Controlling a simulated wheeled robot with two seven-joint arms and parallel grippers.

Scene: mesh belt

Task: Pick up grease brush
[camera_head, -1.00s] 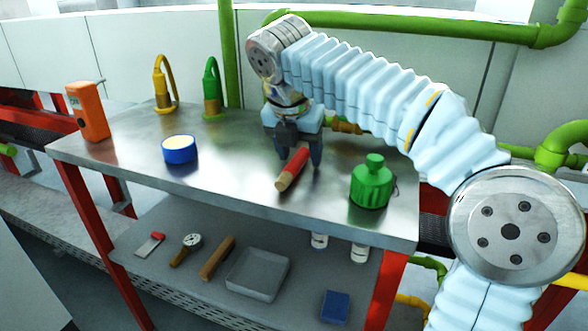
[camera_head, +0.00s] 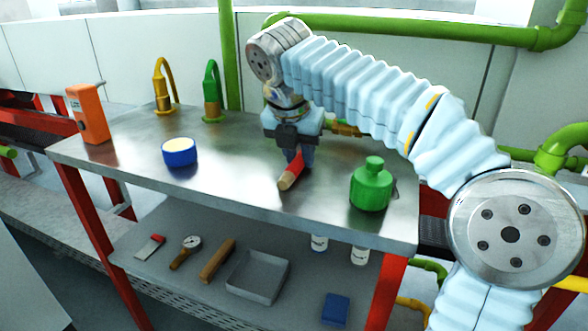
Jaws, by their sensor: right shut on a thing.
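The grease brush (camera_head: 290,177) has a red body and a tan, wood-coloured near end. It lies on or just above the metal top of the workbench (camera_head: 235,188). My right gripper (camera_head: 299,160) points down over it and is shut on its red part. The far end of the brush is hidden behind the fingers. My left gripper is not in view.
A green bottle (camera_head: 371,187) stands just right of the brush. A blue round tin (camera_head: 180,152), an orange device (camera_head: 88,114), and yellow (camera_head: 164,86) and green (camera_head: 212,92) hooked items stand left. The lower shelf holds a grey tray (camera_head: 258,277) and small tools.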

